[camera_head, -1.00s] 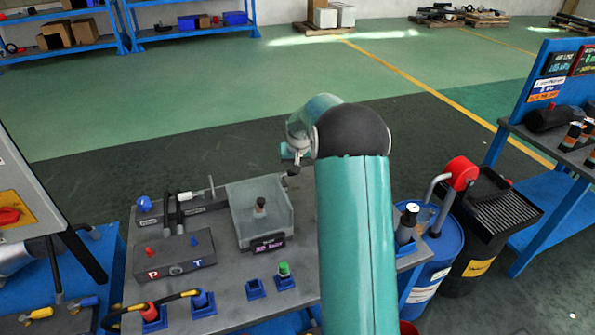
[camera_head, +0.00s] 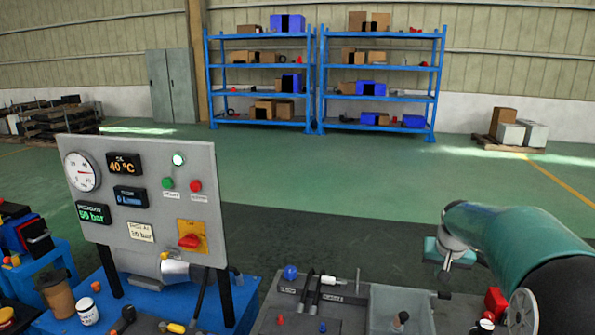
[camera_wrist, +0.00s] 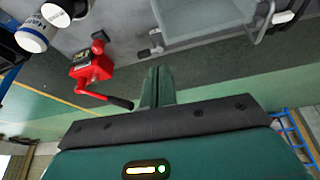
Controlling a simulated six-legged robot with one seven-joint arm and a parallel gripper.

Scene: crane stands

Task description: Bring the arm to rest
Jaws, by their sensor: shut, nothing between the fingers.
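My teal arm comes in from the right edge of the head view, bent at a dark round joint, with its wrist end above the right part of the bench. In the wrist view my gripper (camera_wrist: 158,72) is shut, its two fingers together with nothing between them. It points toward the floor gap beside the grey bench, apart from everything. In the head view the fingers are too small to make out clearly.
A clear tray (camera_head: 388,296) stands on the bench below the arm. A red hand-levered part (camera_wrist: 92,68) and a white container (camera_wrist: 36,34) are near the gripper in the wrist view. A gauge panel (camera_head: 150,195) stands left; blue shelves (camera_head: 322,95) stand far back. The green floor between is open.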

